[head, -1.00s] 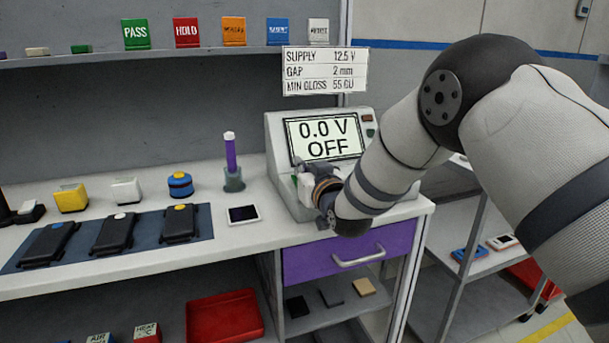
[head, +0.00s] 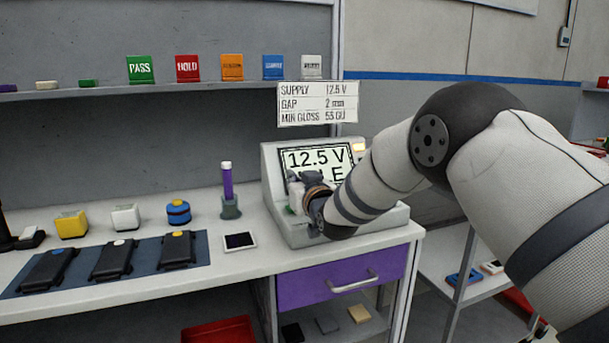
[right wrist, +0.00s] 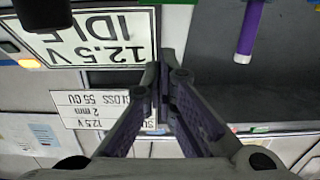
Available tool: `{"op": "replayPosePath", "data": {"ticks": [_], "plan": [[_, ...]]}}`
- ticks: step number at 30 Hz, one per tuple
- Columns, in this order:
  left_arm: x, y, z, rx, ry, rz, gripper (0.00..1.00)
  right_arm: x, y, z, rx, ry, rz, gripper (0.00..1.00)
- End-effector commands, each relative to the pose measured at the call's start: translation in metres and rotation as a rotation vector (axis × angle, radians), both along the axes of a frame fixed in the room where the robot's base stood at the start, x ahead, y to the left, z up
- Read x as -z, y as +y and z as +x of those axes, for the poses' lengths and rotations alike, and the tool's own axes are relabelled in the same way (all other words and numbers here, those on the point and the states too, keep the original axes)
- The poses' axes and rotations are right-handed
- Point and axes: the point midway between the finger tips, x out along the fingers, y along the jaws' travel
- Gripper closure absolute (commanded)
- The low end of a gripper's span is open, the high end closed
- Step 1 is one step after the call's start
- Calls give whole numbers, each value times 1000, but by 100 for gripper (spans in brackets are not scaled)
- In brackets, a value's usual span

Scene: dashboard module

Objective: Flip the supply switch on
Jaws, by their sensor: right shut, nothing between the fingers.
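The grey supply unit (head: 272,170) stands at the right end of the bench. Its screen (head: 308,160) reads 12.5 V, with a second line partly hidden by my arm. In the right wrist view the screen (right wrist: 110,38) appears upside down and reads 12.5 V and IDLE. My right gripper (head: 297,190) is in front of the unit, just below the screen. In the right wrist view the right gripper (right wrist: 160,75) has its fingertips together with nothing between them. The switch itself is hidden behind the gripper and arm. My left gripper does not show.
A sign (head: 318,103) above the unit lists supply 12.5 V. A purple pen-like tool (head: 227,180) stands in a holder left of the unit. A small dark-screened device (head: 240,240) lies on the bench. A purple drawer (head: 340,277) is below. Black modules lie on a mat (head: 205,252).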

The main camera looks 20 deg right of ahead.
Motion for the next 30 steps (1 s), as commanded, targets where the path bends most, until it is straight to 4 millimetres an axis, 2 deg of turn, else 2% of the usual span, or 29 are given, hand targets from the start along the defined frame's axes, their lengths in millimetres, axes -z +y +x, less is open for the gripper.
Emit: {"op": "replayPosePath", "data": {"ticks": [1,6,12,18,30], "plan": [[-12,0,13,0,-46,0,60,-28,-1,-15,0,-23,0,100],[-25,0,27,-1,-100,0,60,-42,-2,-53,0,-22,0,100],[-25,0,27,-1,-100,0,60,-44,-3,-82,0,-6,-1,100],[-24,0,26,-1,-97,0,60,-46,-3,-92,0,-5,0,100],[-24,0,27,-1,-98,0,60,-46,-3,-91,0,-5,0,100]]}}
